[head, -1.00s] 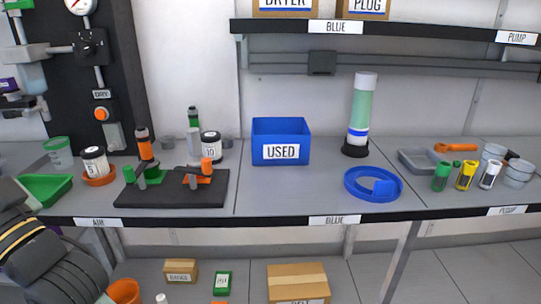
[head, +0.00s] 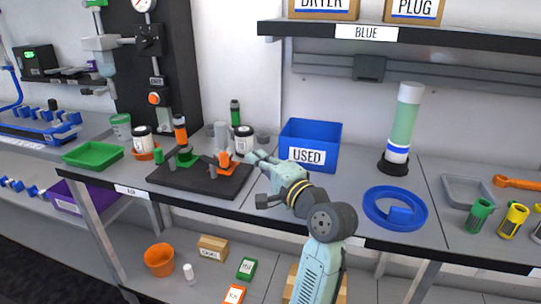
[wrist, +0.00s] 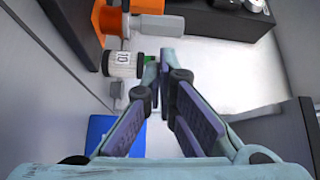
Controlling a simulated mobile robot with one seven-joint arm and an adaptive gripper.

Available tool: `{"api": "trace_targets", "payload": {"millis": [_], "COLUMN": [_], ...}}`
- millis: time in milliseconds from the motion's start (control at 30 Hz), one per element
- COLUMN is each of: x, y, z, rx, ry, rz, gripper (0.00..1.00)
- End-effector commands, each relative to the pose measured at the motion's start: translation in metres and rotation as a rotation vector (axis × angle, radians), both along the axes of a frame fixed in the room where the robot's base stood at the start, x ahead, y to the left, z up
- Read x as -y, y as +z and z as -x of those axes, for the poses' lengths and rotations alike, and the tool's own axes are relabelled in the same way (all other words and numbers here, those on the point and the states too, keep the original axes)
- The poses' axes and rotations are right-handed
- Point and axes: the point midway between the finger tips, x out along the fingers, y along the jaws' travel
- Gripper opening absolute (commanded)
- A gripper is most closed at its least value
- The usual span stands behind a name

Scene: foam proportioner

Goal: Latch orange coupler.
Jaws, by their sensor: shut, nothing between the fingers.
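The orange coupler (head: 225,160) stands on a black base plate (head: 190,182), with a grey lever beside it. In the wrist view, an orange part (wrist: 106,18) with a grey piece (wrist: 160,26) shows at upper left, beyond my fingers. A white container marked 10 (head: 243,140) stands just behind the coupler; it also shows in the wrist view (wrist: 122,64). My gripper (wrist: 160,66) is shut and empty, with its fingertips close together.
A blue USED bin (head: 312,142) stands right of the plate, close to my arm. A second coupler with a green base (head: 184,157) and an orange-topped bottle (head: 180,130) are left of the orange one. A green tray (head: 93,155) lies farther left.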

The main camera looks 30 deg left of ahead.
Motion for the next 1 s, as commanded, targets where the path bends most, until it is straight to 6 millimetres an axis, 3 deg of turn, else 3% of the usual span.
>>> {"api": "trace_targets", "payload": {"millis": [200,567,767,1000], "x": [0.010,0.007,-0.019,-0.064], "y": [-0.018,-0.017,-0.015,-0.014], "z": [-0.004,-0.005,-0.015,-0.033], "rx": [-0.123,-0.121,-0.121,-0.120], "ry": [0.034,0.034,0.036,0.036], "rz": [0.006,0.006,0.006,0.007], "gripper": [0.00,0.00,0.00,0.00]}}
